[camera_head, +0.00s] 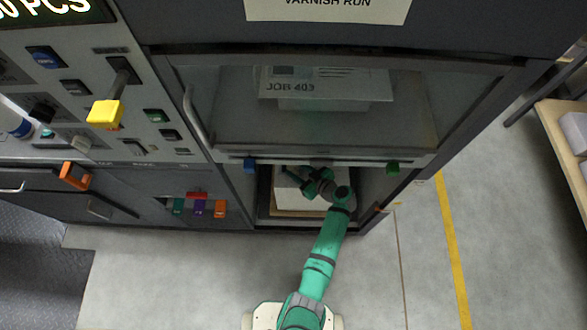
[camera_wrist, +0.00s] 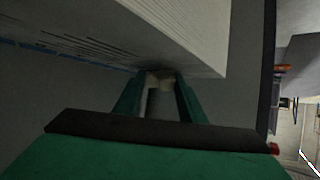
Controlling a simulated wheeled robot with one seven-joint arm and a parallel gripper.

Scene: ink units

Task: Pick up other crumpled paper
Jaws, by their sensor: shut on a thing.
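My gripper (camera_wrist: 160,85) has its two green fingers closed around a small pale, crumpled-looking piece, the crumpled paper (camera_wrist: 159,77). In the wrist view it sits between the fingertips, just below a large stack of white sheets (camera_wrist: 190,35). I cannot tell whether the piece touches the stack. In the head view my gripper (camera_head: 290,172) is inside the opening at the bottom of the machine, above the paper stack (camera_head: 288,196). The paper in the fingers is too small to make out there.
A glass-fronted cover (camera_head: 320,115) with a "JOB 403" sheet (camera_head: 325,85) behind it is above the opening. The opening's side walls (camera_head: 375,190) are close to my arm. A bench (camera_head: 562,135) stands at the right. The floor (camera_head: 170,280) in front is clear.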

